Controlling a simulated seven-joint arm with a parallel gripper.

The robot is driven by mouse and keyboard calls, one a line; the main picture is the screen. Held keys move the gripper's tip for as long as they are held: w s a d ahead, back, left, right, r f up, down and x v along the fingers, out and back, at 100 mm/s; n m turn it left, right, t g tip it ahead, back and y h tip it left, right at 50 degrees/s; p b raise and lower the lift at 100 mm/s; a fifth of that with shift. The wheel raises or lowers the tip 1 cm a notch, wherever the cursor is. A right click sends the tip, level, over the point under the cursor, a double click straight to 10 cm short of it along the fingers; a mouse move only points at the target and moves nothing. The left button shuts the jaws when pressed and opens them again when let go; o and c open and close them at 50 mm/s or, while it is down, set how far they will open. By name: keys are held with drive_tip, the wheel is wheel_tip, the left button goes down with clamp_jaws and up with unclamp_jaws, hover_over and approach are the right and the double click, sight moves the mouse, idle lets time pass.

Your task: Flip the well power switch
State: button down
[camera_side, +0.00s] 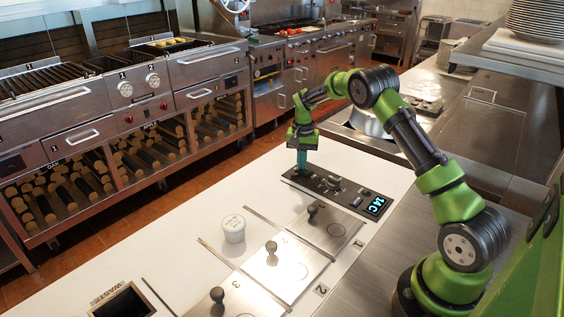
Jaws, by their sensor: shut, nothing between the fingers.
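A black control panel (343,191) lies on the white worktop, with small knobs or switches in its middle and a lit blue-green display (377,205) at its right end. My gripper (302,168) points straight down at the panel's left end. Its teal fingers are shut with nothing between them. The fingertips are at or just above the panel surface; I cannot tell whether they touch. The fingers cover part of that end, so any switch there is hidden, and the panel's lettering is too small to read.
The worktop (185,246) left of the tub is clear. Grills with drawers (120,90) stand across the aisle. Stacked plates (540,18) sit on a shelf at upper right.

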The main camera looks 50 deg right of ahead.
drive_tip(key=shift+f, duration=0.1)
drive_tip(key=shift+r, duration=3.55)
drive_tip(key=shift+w+d, duration=0.1)
drive_tip(key=shift+s+a+f+n, duration=0.15)
drive_tip(key=shift+s+a+f, duration=0.15)
drive_tip(key=shift+s, duration=0.15)
drive_tip(key=shift+s+a+f+n, duration=0.15)
drive_tip(key=shift+s+a+f, duration=0.15)
drive_tip(key=shift+s, duration=0.15)
drive_tip(key=s+a+r+n+t+y, duration=0.1)
drive_tip(key=s+a+r+n+t, duration=0.2)
drive_tip(key=s+a+r, duration=0.5)
drive_tip(key=s+a+r+n+t+y, duration=0.1)
drive_tip(key=s+a+r+n+t, duration=0.3)
drive_tip(key=s+a+r, duration=0.5)
drive_tip(key=s+a, duration=0.6)
drive_tip(key=s, duration=0.1)
drive_tip(key=shift+s+a+r, duration=0.25)
drive_tip(key=shift+s+a, duration=0.1)
drive_tip(key=shift+a, duration=0.05)
